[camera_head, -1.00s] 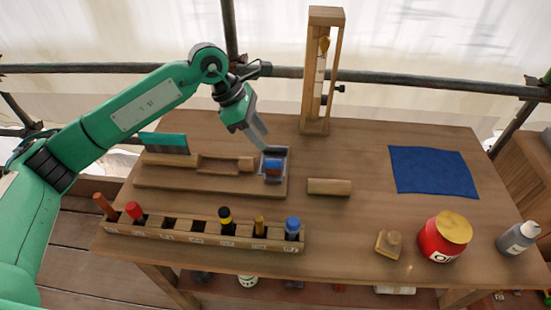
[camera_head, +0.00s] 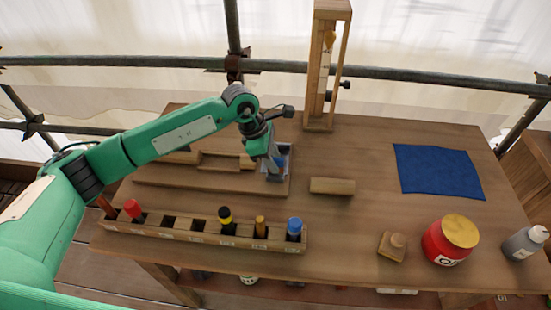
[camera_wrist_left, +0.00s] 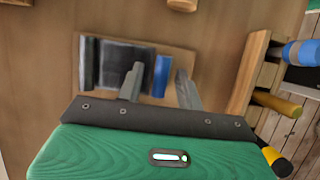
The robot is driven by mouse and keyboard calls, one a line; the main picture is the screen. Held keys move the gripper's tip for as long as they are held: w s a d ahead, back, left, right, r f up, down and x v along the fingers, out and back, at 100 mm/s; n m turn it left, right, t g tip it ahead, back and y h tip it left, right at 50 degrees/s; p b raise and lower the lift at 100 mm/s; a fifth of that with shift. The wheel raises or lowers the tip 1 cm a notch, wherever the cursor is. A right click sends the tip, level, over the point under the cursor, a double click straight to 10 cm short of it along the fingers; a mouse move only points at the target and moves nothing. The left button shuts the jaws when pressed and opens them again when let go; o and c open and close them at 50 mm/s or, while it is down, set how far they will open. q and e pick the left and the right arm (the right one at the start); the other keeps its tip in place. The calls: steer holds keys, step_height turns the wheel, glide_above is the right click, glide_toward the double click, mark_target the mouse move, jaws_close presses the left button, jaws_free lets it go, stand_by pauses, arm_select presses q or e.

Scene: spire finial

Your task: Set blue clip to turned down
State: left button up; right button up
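The blue clip (camera_head: 283,161) sits in the grey metal holder at the right end of the wooden jig board (camera_head: 215,186); my left gripper partly covers it. In the left wrist view the blue clip (camera_wrist_left: 162,75) shows as a short upright bar beside a dark grey block (camera_wrist_left: 115,65). My left gripper (camera_head: 272,176) is down at the holder, and its fingers (camera_wrist_left: 160,88) are open, one on either side of the clip, with a gap visible on the right. Whether either finger touches it I cannot tell. My right gripper is not in view.
A slotted wooden rack (camera_head: 190,228) with colored-handled tools lies in front of the jig. A wooden block (camera_head: 332,186) lies to the right, and a tall wooden frame (camera_head: 320,120) stands behind. A blue cloth (camera_head: 438,172) and a red pot (camera_head: 443,247) are farther right.

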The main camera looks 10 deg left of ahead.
arm_select(q)
steer(key=shift+d+f, duration=0.3)
steer(key=shift+f, duration=0.45)
jaws_close()
